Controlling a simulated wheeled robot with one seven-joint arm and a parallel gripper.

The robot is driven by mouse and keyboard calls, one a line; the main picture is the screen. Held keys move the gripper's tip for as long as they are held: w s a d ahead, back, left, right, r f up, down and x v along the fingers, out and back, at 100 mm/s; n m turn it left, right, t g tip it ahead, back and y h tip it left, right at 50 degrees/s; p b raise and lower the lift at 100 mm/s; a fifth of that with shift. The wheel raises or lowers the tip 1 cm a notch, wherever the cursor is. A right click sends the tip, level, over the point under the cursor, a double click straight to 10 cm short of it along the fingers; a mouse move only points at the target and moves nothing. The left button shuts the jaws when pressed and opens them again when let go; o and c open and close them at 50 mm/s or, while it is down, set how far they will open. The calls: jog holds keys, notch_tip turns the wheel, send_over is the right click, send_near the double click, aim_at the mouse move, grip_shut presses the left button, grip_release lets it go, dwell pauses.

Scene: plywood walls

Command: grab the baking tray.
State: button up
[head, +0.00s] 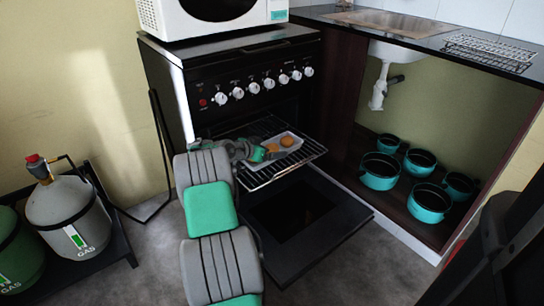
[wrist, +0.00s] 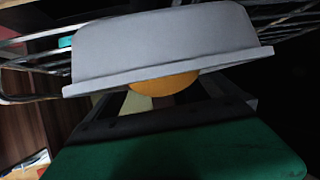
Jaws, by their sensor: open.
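The baking tray (head: 283,153) is pale grey and shallow. It lies on the pulled-out oven rack (head: 290,166) in the head view, with orange-brown round pieces (head: 287,141) on it. In the wrist view the tray (wrist: 165,45) fills the upper middle, close to the camera, with an orange piece (wrist: 163,84) showing below its rim. My gripper (head: 260,153) is open at the tray's left end and hides part of it. Whether the fingers touch or straddle the rim cannot be told.
The black oven door (head: 300,210) hangs open below the rack. The stove's knobs (head: 265,85) are above. Teal pots (head: 380,171) stand in the open cabinet to the right. Gas cylinders (head: 68,213) stand at left. A microwave (head: 212,12) sits on top.

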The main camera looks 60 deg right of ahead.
jog(key=c, duration=1.3)
jog(key=shift+r, duration=0.15)
jog(key=shift+c, duration=1.2)
